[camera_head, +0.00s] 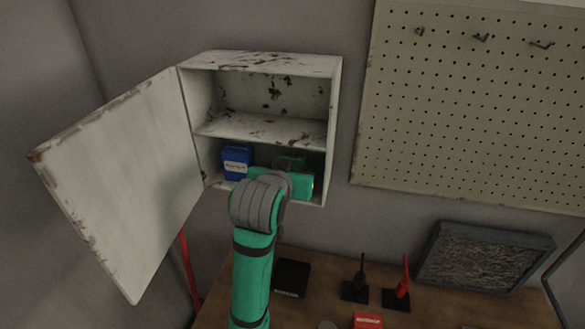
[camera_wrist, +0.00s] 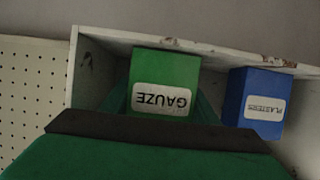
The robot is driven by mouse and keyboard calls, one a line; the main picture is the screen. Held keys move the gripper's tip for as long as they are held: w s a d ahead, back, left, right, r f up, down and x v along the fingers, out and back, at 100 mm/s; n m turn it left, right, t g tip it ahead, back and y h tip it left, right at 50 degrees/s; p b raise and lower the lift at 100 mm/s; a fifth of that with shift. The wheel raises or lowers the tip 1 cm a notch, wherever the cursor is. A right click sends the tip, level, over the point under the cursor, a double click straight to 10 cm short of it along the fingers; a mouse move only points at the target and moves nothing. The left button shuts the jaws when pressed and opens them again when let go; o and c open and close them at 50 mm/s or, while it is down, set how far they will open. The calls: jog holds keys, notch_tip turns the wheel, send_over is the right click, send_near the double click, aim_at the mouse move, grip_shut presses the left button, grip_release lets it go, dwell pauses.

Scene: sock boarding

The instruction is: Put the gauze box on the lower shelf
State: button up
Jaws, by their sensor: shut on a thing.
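The green gauze box (camera_wrist: 165,85) shows in the wrist view, label upside down, between the teal fingers of my gripper (camera_wrist: 162,108). In the head view my gripper (camera_head: 287,178) reaches into the right part of the lower shelf of the white wall cabinet (camera_head: 264,61). The gauze box (camera_head: 291,162) is mostly hidden there behind the gripper. My gripper is shut on the box. Whether the box touches the shelf floor is hidden.
A blue plasters box (camera_head: 237,162) stands at the left of the lower shelf; it also shows in the wrist view (camera_wrist: 258,100). The upper shelf (camera_head: 262,130) is empty. The cabinet door (camera_head: 125,180) hangs open to the left. A pegboard (camera_head: 475,105) is at right.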

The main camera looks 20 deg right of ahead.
jog(key=shift+a+f, duration=0.1)
jog(key=o, duration=1.1)
jog(key=shift+w, duration=0.1)
jog(key=shift+c, duration=0.2)
jog(key=v, duration=1.2)
